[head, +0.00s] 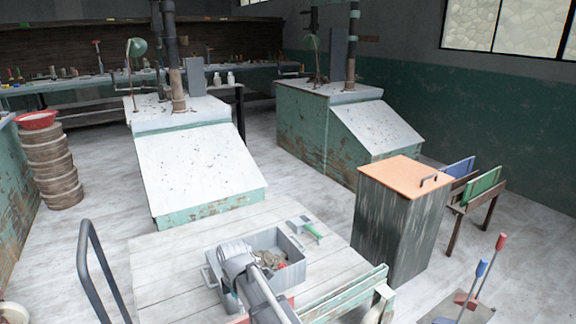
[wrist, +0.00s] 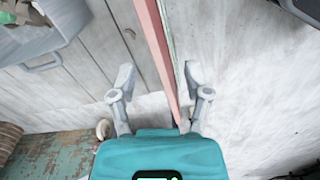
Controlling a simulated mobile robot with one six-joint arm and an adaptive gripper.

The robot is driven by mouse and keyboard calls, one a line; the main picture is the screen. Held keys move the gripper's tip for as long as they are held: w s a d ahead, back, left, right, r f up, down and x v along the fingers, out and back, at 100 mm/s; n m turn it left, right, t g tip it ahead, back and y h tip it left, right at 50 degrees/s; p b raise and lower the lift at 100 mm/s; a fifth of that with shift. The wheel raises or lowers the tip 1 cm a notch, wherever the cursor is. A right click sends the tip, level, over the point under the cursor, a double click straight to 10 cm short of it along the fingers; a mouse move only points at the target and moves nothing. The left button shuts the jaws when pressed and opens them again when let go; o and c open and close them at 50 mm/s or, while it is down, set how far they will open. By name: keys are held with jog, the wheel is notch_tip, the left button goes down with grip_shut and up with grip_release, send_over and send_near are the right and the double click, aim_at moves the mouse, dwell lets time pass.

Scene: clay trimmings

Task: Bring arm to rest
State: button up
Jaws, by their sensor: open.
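My gripper (wrist: 158,74) is open in the wrist view, its two grey fingers spread apart with nothing held between them. A long pink and pale green edge (wrist: 157,45) runs below and between the fingers; I cannot tell how far below it lies. My grey arm reaches over the front of the wooden table (head: 175,262) in the head view, in front of a grey bin (head: 290,242). My gripper's fingers cannot be made out in the head view.
The grey bin with clay scraps shows at the wrist view's upper left (wrist: 40,40). A green-handled tool (head: 312,230) lies behind it. A tall dark bin with an orange lid (head: 405,172) stands right of the table. Bare floor (head: 300,175) lies beyond.

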jog(key=s+d+m, duration=0.3)
jog(key=d+m, duration=0.8)
jog(key=d, duration=0.5)
jog(key=s+d+m, duration=0.4)
jog(key=d+m, duration=0.7)
jog(key=d, duration=0.5)
notch_tip(320, 180, up, 31)
jog(key=p, duration=3.1)
jog(key=shift+w+r, duration=0.15)
jog(key=shift+w, duration=0.2)
